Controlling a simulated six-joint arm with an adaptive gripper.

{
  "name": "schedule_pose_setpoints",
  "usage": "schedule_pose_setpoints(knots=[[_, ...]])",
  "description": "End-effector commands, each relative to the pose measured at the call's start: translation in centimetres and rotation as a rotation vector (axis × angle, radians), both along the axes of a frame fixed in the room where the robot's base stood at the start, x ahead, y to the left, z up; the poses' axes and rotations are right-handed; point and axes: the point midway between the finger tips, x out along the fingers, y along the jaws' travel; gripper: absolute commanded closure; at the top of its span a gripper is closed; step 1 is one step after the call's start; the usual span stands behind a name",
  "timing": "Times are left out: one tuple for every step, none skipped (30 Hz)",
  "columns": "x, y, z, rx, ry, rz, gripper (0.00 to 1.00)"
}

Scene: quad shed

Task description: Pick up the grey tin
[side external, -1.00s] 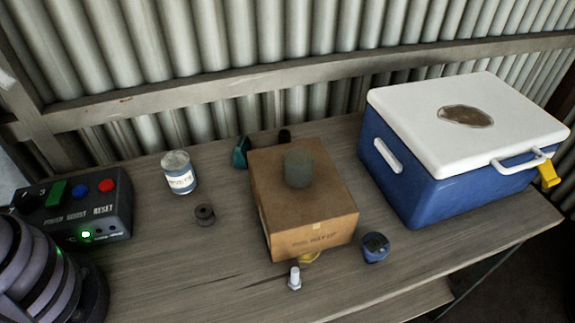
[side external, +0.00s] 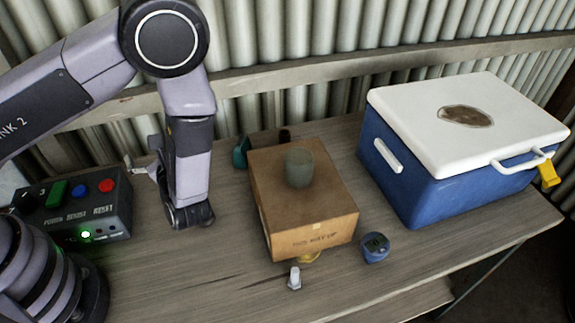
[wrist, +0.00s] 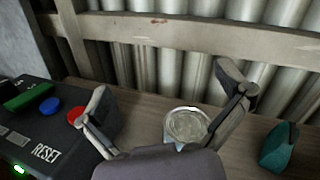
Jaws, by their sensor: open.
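The grey tin (wrist: 187,125), with a round metal lid, stands upright on the bench. In the wrist view it sits between the spread fingers of my gripper (wrist: 165,95), nearer the right finger. The gripper is open, and no contact with the tin can be made out. The tin's lower part is hidden behind the gripper's body. In the side view my arm covers the tin, and only part of the gripper (side external: 145,167) shows at the arm's left.
A control box (side external: 75,208) with buttons stands close on the left. Right of my arm are a teal object (side external: 240,152), a cardboard box (side external: 300,205) with a grey-green cylinder (side external: 299,168) on top, and a blue cooler (side external: 425,190). The front bench is mostly clear.

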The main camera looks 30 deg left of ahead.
Motion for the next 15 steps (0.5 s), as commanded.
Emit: schedule_pose_setpoints(knots=[[-0.1,-0.8,-2.4,0.054,0.044,-0.098,0.00],[-0.1,-1.3,-3.7,0.078,0.064,-0.152,0.00],[-0.2,-1.8,-5.2,0.105,0.086,-0.219,0.00],[-0.3,-2.1,-6.3,0.121,0.103,-0.264,0.00],[-0.5,-2.5,-7.3,0.137,0.118,-0.308,0.00],[-0.7,-2.7,-8.5,0.152,0.137,-0.357,0.00],[-0.9,-3.0,-9.3,0.161,0.150,-0.391,0.00],[-1.1,-3.1,-9.9,0.169,0.160,-0.418,0.00],[-1.2,-3.3,-10.6,0.175,0.171,-0.447,0.00],[-1.3,-3.4,-11.0,0.179,0.176,-0.465,0.00],[-1.4,-3.4,-11.4,0.183,0.182,-0.478,0.00],[-1.4,-3.4,-11.6,0.186,0.186,-0.490,0.00],[-1.3,-3.4,-11.8,0.186,0.188,-0.496,0.00],[-1.2,-3.3,-11.9,0.185,0.190,-0.498,0.00],[-0.9,-3.1,-11.9,0.186,0.191,-0.497,0.00]])
